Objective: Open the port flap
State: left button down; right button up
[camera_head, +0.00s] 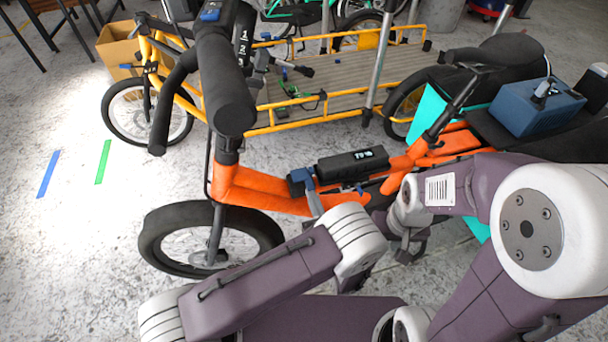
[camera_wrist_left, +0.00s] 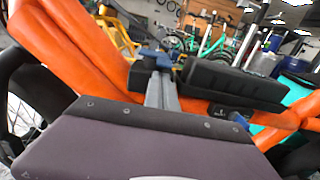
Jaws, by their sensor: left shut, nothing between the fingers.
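The orange bike (camera_head: 265,188) stands in front of me, with a dark battery unit (camera_head: 352,165) with a lit display on its frame. The same unit shows at the right in the left wrist view (camera_wrist_left: 235,82). My left gripper (camera_head: 309,188) is shut and empty, its grey fingers pointing at a small dark housing at the battery's left end. The fingers also show in the left wrist view (camera_wrist_left: 160,88). A blue piece (camera_wrist_left: 155,58) sits at their tips. I cannot tell whether it is the port flap, or whether the fingers touch it. My right gripper's jaws are unclear.
A yellow cargo bike (camera_head: 335,88) with a slatted bed stands behind. A blue box (camera_head: 535,107) sits on the orange bike's rear rack. The handlebar (camera_head: 227,100) rises left of the battery. Open floor lies at the left, with blue and green tape (camera_head: 103,161).

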dwell(0.5)
pick_arm(q)
jog(key=r+p, duration=0.3)
jog(key=r, duration=0.1)
jog(key=shift+d, duration=0.3)
dwell(0.3)
